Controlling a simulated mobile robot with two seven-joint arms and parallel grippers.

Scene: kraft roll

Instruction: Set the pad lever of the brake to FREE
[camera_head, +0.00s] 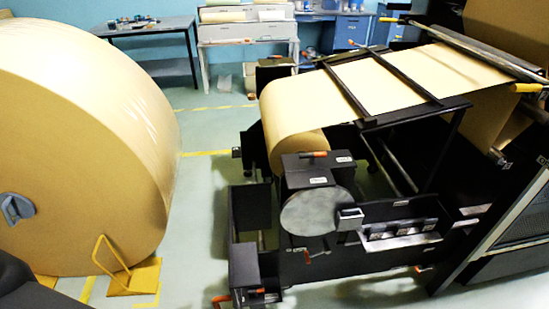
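The brake appears to be the black box (308,170) with a round grey disc (310,211) on the near side of the unwind stand. An orange-handled lever (314,154) lies roughly level across the top of the box, beside a small white label. A second orange-handled lever (317,254) sits below the disc. The labels are too small to read, so I cannot tell which lever is the pad lever or its setting. Neither of my grippers is in view.
A big kraft roll (75,140) stands at the left, with a yellow wedge chock (130,277) at its foot. A smaller roll (295,150) feeds a paper web into the machine. A black post with an orange handle (221,300) stands at the near side. Floor between roll and stand is clear.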

